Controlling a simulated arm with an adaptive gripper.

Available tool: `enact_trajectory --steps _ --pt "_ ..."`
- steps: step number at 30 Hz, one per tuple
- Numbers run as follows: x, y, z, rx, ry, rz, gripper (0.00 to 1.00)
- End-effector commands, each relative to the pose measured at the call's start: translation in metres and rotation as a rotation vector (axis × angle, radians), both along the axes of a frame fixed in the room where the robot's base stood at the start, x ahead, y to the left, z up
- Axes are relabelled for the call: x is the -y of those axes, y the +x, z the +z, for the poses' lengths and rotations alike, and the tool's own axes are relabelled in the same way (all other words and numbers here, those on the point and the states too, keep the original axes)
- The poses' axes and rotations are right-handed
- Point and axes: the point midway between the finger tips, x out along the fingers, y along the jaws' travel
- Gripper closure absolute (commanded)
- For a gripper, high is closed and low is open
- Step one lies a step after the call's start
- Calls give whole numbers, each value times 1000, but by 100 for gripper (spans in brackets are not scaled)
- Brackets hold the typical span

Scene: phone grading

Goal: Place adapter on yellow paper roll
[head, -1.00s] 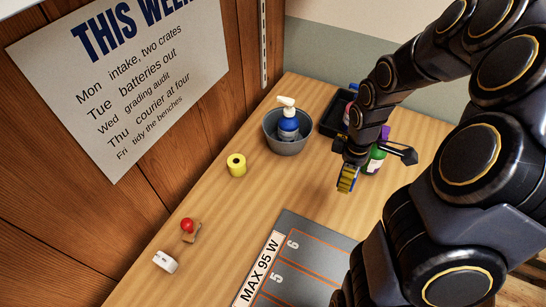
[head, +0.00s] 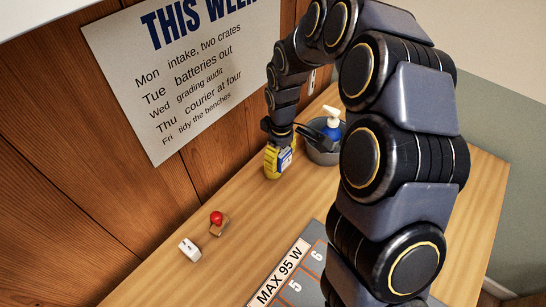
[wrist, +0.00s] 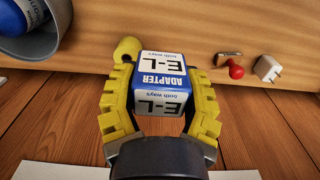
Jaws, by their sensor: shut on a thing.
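My gripper (head: 279,166) has yellow ridged fingers and is shut on the adapter (head: 286,159), a small blue-and-white box. In the wrist view, the adapter (wrist: 159,82) is between the two fingers of my gripper (wrist: 162,78), with its "ADAPTER E-L" label facing the camera. The yellow paper roll (wrist: 127,48) shows beyond the adapter's left side, partly hidden by the adapter and left finger. In the head view, my gripper is over the roll's area, and I cannot clearly separate the roll from the yellow fingers. I cannot tell whether adapter and roll touch.
A grey bowl with a blue pump bottle (head: 331,125) stands right of my gripper. A grey "MAX 95 W" mat (head: 312,262) lies at front. The wooden wall is close on the left.

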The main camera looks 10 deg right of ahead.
Motion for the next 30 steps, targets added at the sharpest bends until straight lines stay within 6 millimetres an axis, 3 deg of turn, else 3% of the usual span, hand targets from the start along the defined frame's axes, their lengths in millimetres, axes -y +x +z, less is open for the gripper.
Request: enact_trajectory --steps 6,15,24,30 --pt "-3 40 -18 0 -1 1 84" --pt "-6 76 -63 0 -1 1 84" --pt "-7 88 -77 1 0 1 84" --pt "-6 87 -104 -4 -1 1 84"
